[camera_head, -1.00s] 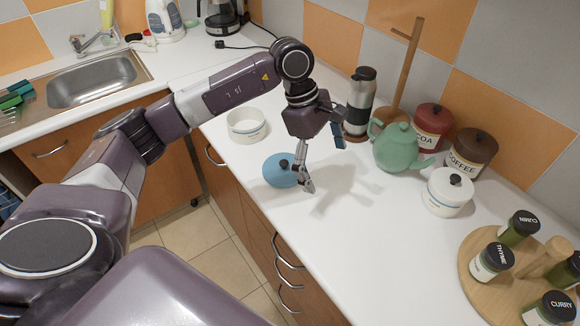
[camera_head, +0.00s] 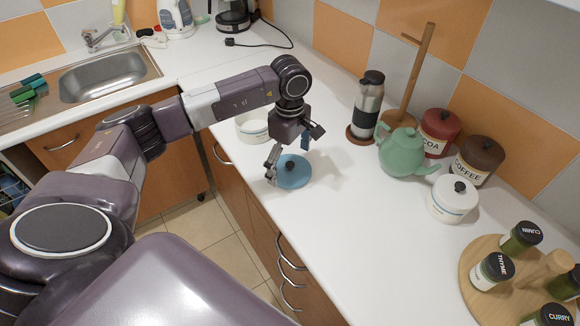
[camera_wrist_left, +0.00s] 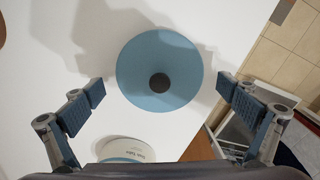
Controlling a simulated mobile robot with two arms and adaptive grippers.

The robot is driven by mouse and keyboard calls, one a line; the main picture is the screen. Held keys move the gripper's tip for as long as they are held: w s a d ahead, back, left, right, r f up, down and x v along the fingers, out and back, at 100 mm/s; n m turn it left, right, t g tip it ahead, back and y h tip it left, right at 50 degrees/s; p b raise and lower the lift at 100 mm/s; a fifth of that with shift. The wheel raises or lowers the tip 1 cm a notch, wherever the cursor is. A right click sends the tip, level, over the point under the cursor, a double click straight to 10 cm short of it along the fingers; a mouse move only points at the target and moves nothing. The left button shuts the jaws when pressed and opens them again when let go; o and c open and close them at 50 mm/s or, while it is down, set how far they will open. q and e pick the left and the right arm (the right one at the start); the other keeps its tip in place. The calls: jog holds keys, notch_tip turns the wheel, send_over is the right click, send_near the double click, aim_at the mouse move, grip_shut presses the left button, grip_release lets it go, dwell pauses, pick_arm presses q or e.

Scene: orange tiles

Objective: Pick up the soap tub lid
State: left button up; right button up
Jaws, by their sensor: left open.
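The soap tub lid is a blue disc with a dark round knob (camera_head: 293,172), lying flat on the white counter near its front edge. The lid (camera_wrist_left: 160,72) fills the middle of the left wrist view. My left gripper (camera_head: 288,154) is open and above the lid, its fingers spread to either side. In the left wrist view the gripper's fingertips (camera_wrist_left: 161,90) frame the lid with gaps on both sides. The white soap tub (camera_head: 252,127) stands just behind, partly hidden by my arm. Its lettered side (camera_wrist_left: 127,149) shows in the left wrist view. My right gripper is not in view.
A green teapot (camera_head: 402,153), a French press (camera_head: 368,105), a white lidded jar (camera_head: 453,200) and cocoa and coffee canisters stand to the right. A wooden spice rack (camera_head: 480,255) is farther right. The counter between lid and jar is clear.

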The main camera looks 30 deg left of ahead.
pick_arm(q)
jog(key=shift+f, duration=0.1)
jog(key=shift+c, duration=0.4)
jog(key=c, duration=1)
jog(key=shift+s+d, duration=0.1)
jog(key=shift+s, duration=0.15)
jog(key=c, duration=0.5)
jog(key=shift+o, duration=0.2)
